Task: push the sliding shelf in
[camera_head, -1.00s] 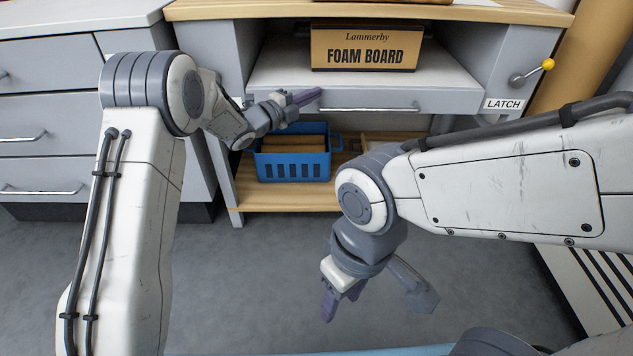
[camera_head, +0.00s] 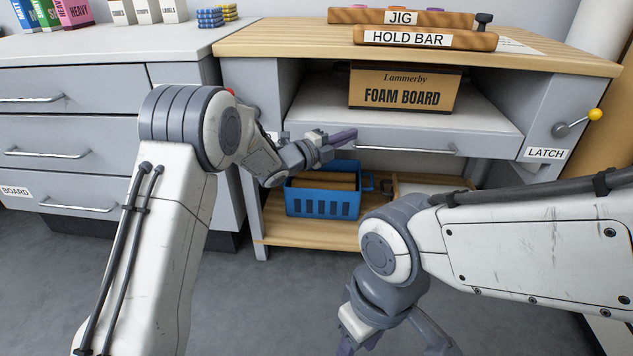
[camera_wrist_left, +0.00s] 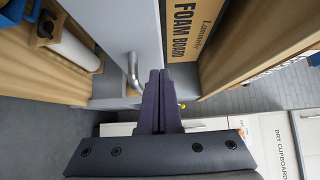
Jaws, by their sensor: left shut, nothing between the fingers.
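The sliding shelf (camera_head: 480,143) is a grey board with a bar handle (camera_head: 405,150) on its front, set in the bench opening. Its front shows at the opening and it carries a cardboard FOAM BOARD box (camera_head: 405,88). My left gripper (camera_head: 350,135) is shut and empty at the left part of the shelf front, by the handle's left end. In the left wrist view its closed purple fingers (camera_wrist_left: 160,95) lie beside the handle (camera_wrist_left: 132,72); I cannot tell whether they touch the shelf. My right gripper (camera_head: 360,345) hangs low, its fingertips cut off by the frame.
A yellow-knobbed latch lever (camera_head: 575,123) is on the bench's right side. A blue basket (camera_head: 322,200) sits on the lower wooden shelf. Grey drawers (camera_head: 70,140) stand at left. The JIG bar (camera_head: 400,17) and HOLD BAR (camera_head: 425,38) lie on the bench top.

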